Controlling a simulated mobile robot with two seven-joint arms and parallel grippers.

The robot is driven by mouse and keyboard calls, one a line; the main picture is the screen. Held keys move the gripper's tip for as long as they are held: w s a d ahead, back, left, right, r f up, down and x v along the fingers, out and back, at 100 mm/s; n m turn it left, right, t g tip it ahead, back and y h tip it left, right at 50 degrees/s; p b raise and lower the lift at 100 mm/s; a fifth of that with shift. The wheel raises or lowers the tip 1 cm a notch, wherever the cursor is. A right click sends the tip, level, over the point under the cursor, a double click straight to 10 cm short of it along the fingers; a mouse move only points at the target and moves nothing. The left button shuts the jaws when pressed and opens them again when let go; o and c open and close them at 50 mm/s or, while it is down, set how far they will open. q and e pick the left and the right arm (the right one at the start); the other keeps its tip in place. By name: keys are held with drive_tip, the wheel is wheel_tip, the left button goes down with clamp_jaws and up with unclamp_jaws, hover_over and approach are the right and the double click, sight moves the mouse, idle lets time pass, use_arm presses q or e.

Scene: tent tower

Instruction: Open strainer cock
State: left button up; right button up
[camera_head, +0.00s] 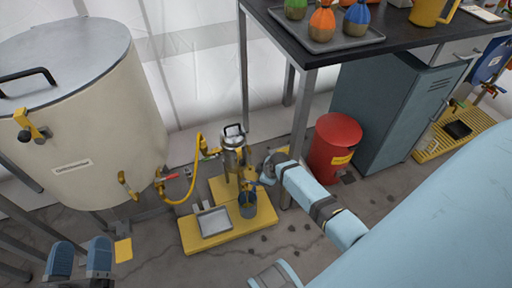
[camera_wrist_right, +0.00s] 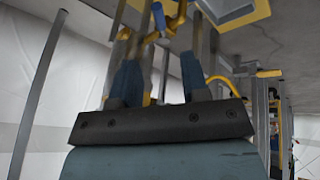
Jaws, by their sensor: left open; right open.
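The strainer (camera_head: 232,150) is a small metal cylinder with a black handle on its lid, standing on a yellow base (camera_head: 230,233). Its cock (camera_head: 248,176) is a small yellow fitting on the right side, above a grey bucket (camera_head: 248,206). My right gripper (camera_head: 268,172) is close to the cock, partly hidden by its own wrist. In the right wrist view, its two blue fingers (camera_wrist_right: 160,82) are apart, with a yellow fitting and blue lever (camera_wrist_right: 159,18) beyond the tips; contact cannot be told. My left gripper (camera_head: 80,258) is open and empty at the lower left.
A large cream tank (camera_head: 85,130) stands left, with a yellow hose (camera_head: 186,190) running to the strainer.

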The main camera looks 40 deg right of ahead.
sight(254, 183)
drive_tip(key=b+x, duration=0.4)
drive_tip(key=x, duration=0.5)
drive_tip(key=shift+w+f, duration=0.1)
drive_tip(key=shift+f, duration=0.15)
use_arm(q)
wheel_tip(254, 183, down, 7)
drive_tip(key=g, duration=0.2)
drive_tip(key=shift+w+d+m+g, duration=0.15)
drive_tip(key=shift+d+m+g, duration=0.15)
drive_tip(key=shift+d+g, duration=0.1)
use_arm(e)
clamp_jaws()
